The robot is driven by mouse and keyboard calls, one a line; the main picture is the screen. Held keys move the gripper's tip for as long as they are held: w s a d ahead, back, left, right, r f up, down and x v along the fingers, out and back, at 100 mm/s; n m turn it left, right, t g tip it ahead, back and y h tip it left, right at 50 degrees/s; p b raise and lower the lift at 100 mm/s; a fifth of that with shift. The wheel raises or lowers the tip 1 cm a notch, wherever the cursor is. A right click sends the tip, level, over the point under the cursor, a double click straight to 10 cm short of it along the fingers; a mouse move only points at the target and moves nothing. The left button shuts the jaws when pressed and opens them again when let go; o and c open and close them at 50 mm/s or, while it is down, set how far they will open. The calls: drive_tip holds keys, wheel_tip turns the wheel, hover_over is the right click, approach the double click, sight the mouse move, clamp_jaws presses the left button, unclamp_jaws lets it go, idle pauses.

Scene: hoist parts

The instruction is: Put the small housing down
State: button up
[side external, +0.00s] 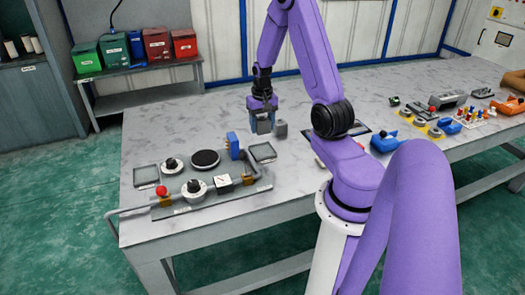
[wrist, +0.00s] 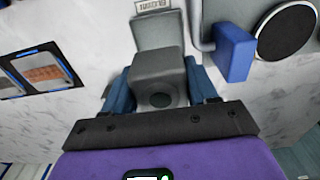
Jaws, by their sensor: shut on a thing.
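My gripper (side external: 263,125) is above the bench toward its far side, pointing down. In the wrist view, its blue fingers (wrist: 160,92) are shut on the small housing (wrist: 157,65), a grey block with a dark round hole. A shallow grey square tray (side external: 262,152) lies nearer the camera in the side view. It also shows in the wrist view (wrist: 158,30), just beyond the housing, which overlaps its near edge in the picture. I cannot tell the gap between the housing and the bench. A small grey block (side external: 280,130) shows right beside the gripper; its link to the housing is unclear.
A blue block (side external: 233,145) stands beside the tray, with a black disc (side external: 205,158) to its left. Knobs, a red button (side external: 161,191) and another square tray (side external: 146,175) are further left. The marble-look bench (side external: 190,115) is clear left of my gripper.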

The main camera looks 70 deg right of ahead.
sight(262, 118)
drive_tip(key=shift+d+f, duration=0.1)
drive_tip(key=shift+f, duration=3.8)
drive_tip(key=shift+f, duration=0.6)
drive_tip(key=o, duration=1.3)
wheel_tip(262, 118, up, 12)
drive_tip(key=shift+s+r, duration=0.1)
drive_tip(key=shift+r, duration=0.05)
drive_tip(key=shift+a+r, duration=0.3)
drive_tip(key=shift+r, duration=0.2)
drive_tip(key=a+r+n, duration=0.3)
drive_tip(key=a+n, duration=0.2)
drive_tip(key=a, duration=0.6)
drive_tip(key=a+r+n, duration=0.3)
drive_tip(key=a+n, duration=0.2)
drive_tip(key=a, duration=0.6)
drive_tip(key=s+a+r+n, duration=0.2)
drive_tip(key=s+a+n, duration=0.3)
drive_tip(key=s, duration=0.4)
drive_tip(key=s+a+r+n, duration=0.2)
drive_tip(key=s+a+n, duration=0.4)
drive_tip(key=s, duration=0.3)
drive_tip(key=shift+a+n+y, duration=0.3)
drive_tip(key=shift+a+y, duration=0.05)
drive_tip(key=shift+y, duration=0.05)
